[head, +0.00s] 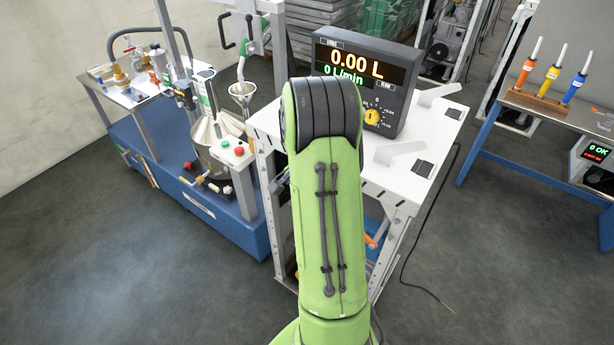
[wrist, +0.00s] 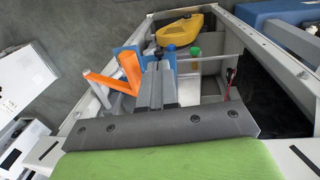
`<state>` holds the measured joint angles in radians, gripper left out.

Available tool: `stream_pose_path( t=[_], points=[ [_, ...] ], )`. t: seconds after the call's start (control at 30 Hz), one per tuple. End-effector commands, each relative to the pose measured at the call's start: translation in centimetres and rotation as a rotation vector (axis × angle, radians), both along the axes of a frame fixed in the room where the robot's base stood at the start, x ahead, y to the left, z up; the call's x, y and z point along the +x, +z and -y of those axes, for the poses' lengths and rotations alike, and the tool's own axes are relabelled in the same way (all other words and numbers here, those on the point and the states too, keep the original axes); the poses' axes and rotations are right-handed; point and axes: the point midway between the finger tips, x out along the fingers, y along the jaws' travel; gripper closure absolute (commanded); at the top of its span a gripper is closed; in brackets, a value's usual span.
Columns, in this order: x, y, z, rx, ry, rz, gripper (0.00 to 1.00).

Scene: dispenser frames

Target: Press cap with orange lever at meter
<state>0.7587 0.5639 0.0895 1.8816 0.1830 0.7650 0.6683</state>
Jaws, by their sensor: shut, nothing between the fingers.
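The meter (head: 335,62) is a dark box on a white-topped frame in the head view. Its display reads 0.00 L and 0 L/min, and a yellow knob sits below. A small part of the orange lever (head: 371,241) shows low beside my green arm. In the wrist view the orange lever (wrist: 129,68) is a bent bar just left of my gripper (wrist: 158,66), close to it. Whether they touch is unclear. My gripper's grey fingers are together and empty. Blue parts (wrist: 128,52) lie around the fingertips. I cannot make out the cap for certain. My arm hides my gripper in the head view.
A yellow body (wrist: 180,28) and a small green part (wrist: 195,52) lie beyond my fingers inside the metal frame (wrist: 270,50). A blue-based station (head: 225,228) stands left, a bench with coloured markers (head: 553,72) right. Floor is clear in front.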

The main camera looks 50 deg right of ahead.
Motion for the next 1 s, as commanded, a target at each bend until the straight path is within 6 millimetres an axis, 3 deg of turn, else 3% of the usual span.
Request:
stream_pose_path(
  t=[0.2,0.33,1.0],
  points=[
    [1.0,4.6,0.0,-0.003,-0.003,0.001,1.00],
    [1.4,6.3,-0.1,-0.002,-0.002,-0.002,1.00],
    [1.5,6.9,-0.1,-0.003,0.000,0.000,1.00]
  ],
)
